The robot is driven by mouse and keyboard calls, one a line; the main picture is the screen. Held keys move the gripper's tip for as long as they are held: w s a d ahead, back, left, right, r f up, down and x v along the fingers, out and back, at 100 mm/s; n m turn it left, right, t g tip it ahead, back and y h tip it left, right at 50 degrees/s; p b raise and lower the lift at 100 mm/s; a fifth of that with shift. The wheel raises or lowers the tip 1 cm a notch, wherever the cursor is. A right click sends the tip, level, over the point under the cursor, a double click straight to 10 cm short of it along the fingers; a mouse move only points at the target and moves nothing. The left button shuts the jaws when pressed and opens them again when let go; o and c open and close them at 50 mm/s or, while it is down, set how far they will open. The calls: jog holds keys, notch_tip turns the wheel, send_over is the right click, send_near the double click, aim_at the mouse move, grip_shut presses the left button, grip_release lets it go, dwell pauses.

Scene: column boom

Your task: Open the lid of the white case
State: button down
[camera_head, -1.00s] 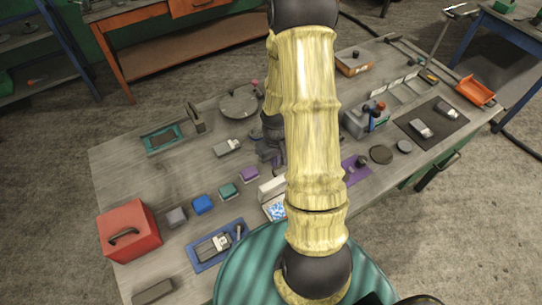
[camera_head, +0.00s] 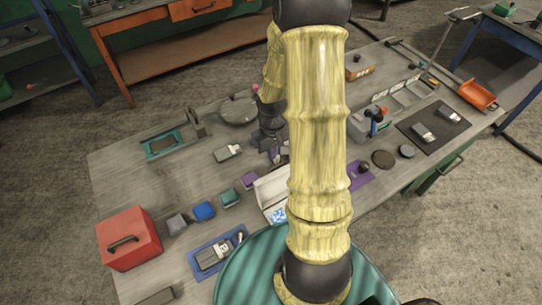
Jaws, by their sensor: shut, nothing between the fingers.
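The white case (camera_head: 267,194) stands on the workbench just left of my forearm, which hides its right side. Its lid stands raised at the back, and blue and white contents (camera_head: 278,215) show in front of it. My gripper (camera_head: 276,157) is shut and empty, just behind the raised lid and partly hidden by my arm. I cannot tell whether it touches the lid.
Purple, green, blue and grey blocks (camera_head: 203,211) line the bench left of the case. A red box (camera_head: 128,238) and a blue tray (camera_head: 215,255) stand at the front left. A round grey plate (camera_head: 238,110) lies behind. Bare bench shows at left.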

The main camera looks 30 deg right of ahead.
jog(key=shift+s+r, duration=0.25)
jog(key=shift+r, duration=0.6)
jog(key=shift+s+r, duration=0.2)
jog(key=shift+r, duration=0.65)
jog(key=shift+s+r, duration=0.25)
jog(key=shift+r, duration=0.6)
jog(key=s+a+r+t, duration=0.1)
jog(key=s+a+r, duration=0.1)
jog(key=a, duration=0.4)
jog(key=s+a+r+t, duration=0.1)
jog(key=s+a+r, duration=0.2)
jog(key=a+r, duration=0.2)
jog(key=shift+s+a+r+m+t, duration=0.2)
jog(key=shift+s+a+m+t, duration=0.1)
jog(key=shift+a, duration=0.15)
jog(key=shift+w, duration=0.1)
